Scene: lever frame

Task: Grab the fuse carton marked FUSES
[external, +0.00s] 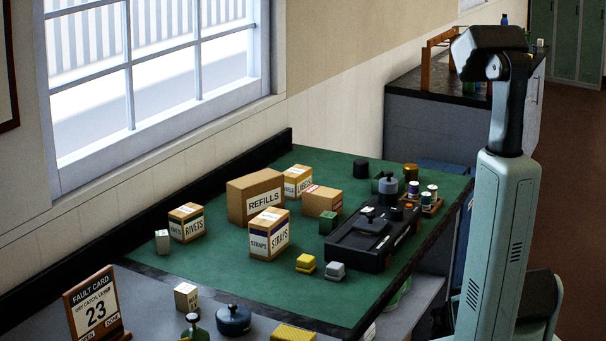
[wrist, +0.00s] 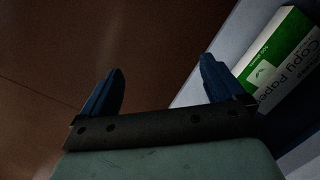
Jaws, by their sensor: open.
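I cannot read the word FUSES on any carton. On the green mat (external: 300,290) stand cartons marked REFILLS (external: 255,196), STRAPS (external: 269,235) and RIVETS (external: 187,223). Behind them is a carton with a partly hidden label (external: 297,181). A carton with a reddish stripe (external: 321,201) shows no readable word. A small pale carton (external: 187,297) stands near the front, its print too small to read. My gripper (wrist: 160,78) is open and empty in the wrist view, its two blue fingers apart over brown floor, away from the cartons.
A black case (external: 374,238) lies at the mat's right side, near a tray of small jars (external: 430,197). A fault card stand (external: 96,306) is front left. A copy paper pack (wrist: 280,60) shows beside my gripper.

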